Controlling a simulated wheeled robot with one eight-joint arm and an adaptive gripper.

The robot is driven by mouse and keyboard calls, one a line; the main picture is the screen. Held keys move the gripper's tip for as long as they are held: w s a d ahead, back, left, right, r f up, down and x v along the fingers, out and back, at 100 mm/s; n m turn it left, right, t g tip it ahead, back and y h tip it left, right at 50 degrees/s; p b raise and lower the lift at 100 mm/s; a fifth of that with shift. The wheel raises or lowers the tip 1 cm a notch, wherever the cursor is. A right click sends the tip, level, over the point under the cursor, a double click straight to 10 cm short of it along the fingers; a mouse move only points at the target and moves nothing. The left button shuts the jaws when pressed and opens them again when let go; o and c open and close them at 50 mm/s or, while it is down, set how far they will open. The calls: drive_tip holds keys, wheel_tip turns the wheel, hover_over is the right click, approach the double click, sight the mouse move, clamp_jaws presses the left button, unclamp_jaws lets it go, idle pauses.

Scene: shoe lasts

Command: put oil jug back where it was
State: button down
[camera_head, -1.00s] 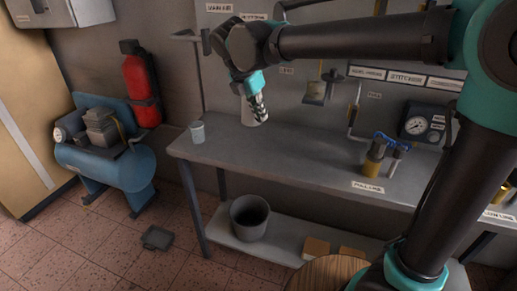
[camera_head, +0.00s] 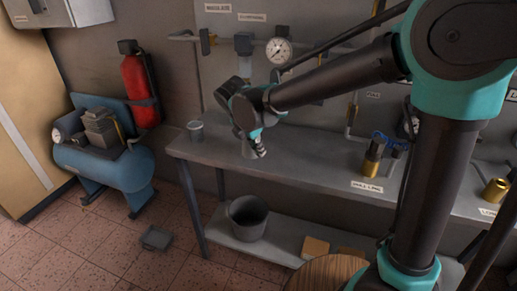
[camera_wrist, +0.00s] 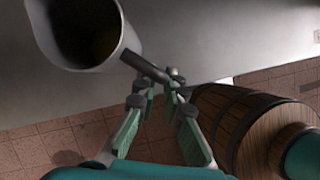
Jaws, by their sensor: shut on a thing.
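The oil jug (camera_wrist: 122,42) is a pale, open-topped vessel with a dark inside, at the top left of the wrist view. Its dark handle sticks out to the right, and my gripper (camera_wrist: 158,86) is shut on that handle. In the head view my gripper (camera_head: 258,149) is low over the left part of the grey workbench (camera_head: 205,152). The jug is mostly hidden behind my gripper there. I cannot tell whether its base touches the bench top.
A small grey cup (camera_head: 195,131) stands at the bench's left end. Brass-coloured fittings (camera_head: 372,160) stand further right. A bucket (camera_head: 247,217) sits on the lower shelf. A wall gauge (camera_head: 278,50) and pipes are behind. A wooden barrel (camera_wrist: 245,125) is below right in the wrist view.

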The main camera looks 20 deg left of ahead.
drive_tip(key=c, duration=1.6)
unclamp_jaws()
drive_tip(key=shift+f, duration=0.1)
drive_tip(key=v, duration=1.2)
